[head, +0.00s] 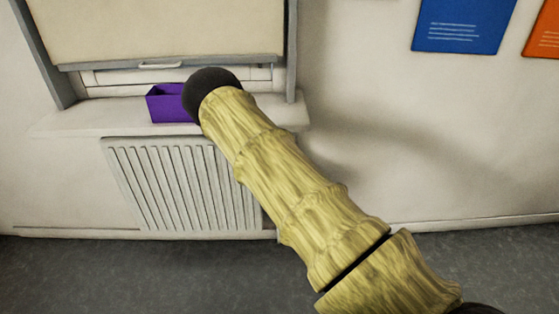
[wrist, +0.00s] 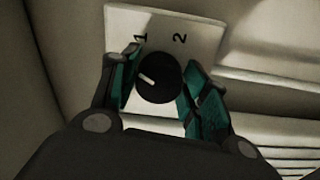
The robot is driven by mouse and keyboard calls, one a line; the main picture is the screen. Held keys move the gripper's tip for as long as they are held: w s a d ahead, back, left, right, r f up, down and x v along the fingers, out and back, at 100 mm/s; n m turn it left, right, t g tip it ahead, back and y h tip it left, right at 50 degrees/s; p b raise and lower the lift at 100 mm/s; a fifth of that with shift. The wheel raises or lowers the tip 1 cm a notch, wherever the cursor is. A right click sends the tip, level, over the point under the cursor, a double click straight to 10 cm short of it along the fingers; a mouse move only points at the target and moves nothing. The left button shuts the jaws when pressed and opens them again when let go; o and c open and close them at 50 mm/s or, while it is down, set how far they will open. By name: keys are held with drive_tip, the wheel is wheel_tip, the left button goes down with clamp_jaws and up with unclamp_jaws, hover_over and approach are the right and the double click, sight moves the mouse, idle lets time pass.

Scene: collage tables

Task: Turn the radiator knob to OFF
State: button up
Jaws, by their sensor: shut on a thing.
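The black round radiator knob (wrist: 160,85) sits on a pale plate (wrist: 205,20) in the wrist view. Its short white mark points left in the picture. My gripper (wrist: 161,62) is shut on the knob, with one teal-padded finger on each side. The lower part of the plate is partly hidden by my gripper. In the head view the white ribbed radiator (head: 165,185) stands under the window; my arm hides its right end, the knob and my gripper.
A purple open box (head: 172,108) stands on the window sill (head: 85,122) above the radiator. A blue poster (head: 460,22) and an orange poster (head: 543,35) hang on the wall at right. The grey floor (head: 100,270) at lower left is clear.

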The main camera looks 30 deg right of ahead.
drive_tip(key=n+b, duration=0.2)
drive_tip(key=n, duration=0.3)
drive_tip(key=shift+n, duration=0.3)
idle(0.4)
drive_tip(key=o, duration=1)
drive_tip(key=v, duration=1.2)
